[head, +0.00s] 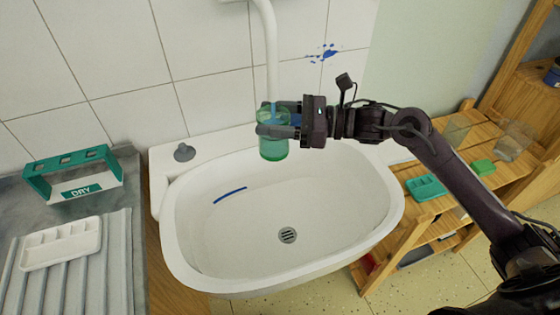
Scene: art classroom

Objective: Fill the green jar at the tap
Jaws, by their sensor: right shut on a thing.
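The see-through green jar (273,152) is upright above the back of the white sink (350,262). My right gripper (274,118) reaches in from the right and is shut on the jar near its upper part. The white tap spout (267,50) comes down from above and ends just over the jar's mouth. A thin pale blue streak, which looks like water, runs from the spout into the jar. The jar's lower part looks darker green; the exact level is hard to tell. A grey knob (184,152) sits on the sink's back left corner. My left gripper is not in view.
At the left, a green-and-white rack marked DRY (80,190) and a white palette (62,243) stand on the grey drainboard. A wooden shelf (400,243) at the right holds a teal tray (425,187), a green block (482,167) and clear glasses (513,142). The sink bowl is empty.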

